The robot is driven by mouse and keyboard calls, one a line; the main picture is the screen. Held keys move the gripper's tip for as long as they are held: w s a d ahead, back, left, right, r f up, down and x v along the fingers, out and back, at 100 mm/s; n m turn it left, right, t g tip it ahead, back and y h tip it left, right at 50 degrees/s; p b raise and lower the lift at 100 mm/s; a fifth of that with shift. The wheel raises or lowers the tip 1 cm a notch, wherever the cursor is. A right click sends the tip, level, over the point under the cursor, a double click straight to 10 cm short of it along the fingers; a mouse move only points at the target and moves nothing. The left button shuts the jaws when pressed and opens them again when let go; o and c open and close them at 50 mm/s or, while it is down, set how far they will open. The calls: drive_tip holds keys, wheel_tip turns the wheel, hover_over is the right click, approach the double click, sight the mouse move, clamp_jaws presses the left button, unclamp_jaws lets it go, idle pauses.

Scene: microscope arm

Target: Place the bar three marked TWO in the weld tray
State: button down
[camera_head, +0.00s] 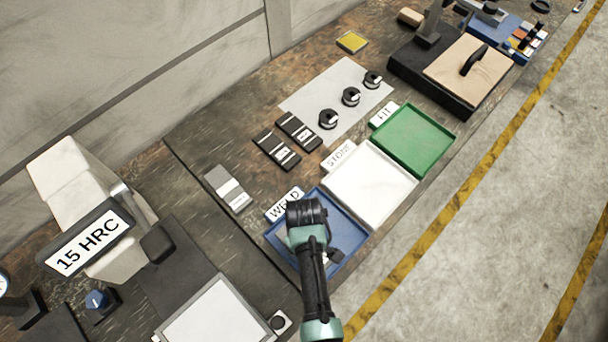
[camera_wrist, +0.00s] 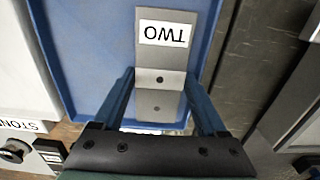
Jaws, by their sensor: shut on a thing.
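A grey metal bar marked TWO (camera_wrist: 163,58) lies between the fingers of my gripper (camera_wrist: 162,100) in the wrist view. The gripper is shut on it, and its label reads upside down there. Behind the bar is the blue weld tray (camera_wrist: 85,60). I cannot tell whether the bar touches the tray floor or hangs just above it. In the head view the blue tray (camera_head: 352,226) stands by the WELD label (camera_head: 285,204). My arm covers much of the tray and hides most of the bar.
Another grey bar (camera_head: 222,181) and two dark bars (camera_head: 270,145) (camera_head: 292,126) lie behind. A hardness tester marked 15 HRC (camera_head: 88,245) stands left. Floor lies beyond the bench's right edge.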

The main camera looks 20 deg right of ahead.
drive_tip(key=shift+w, duration=0.1)
drive_tip(key=shift+c, duration=1)
unclamp_jaws()
drive_tip(key=shift+f, duration=0.15)
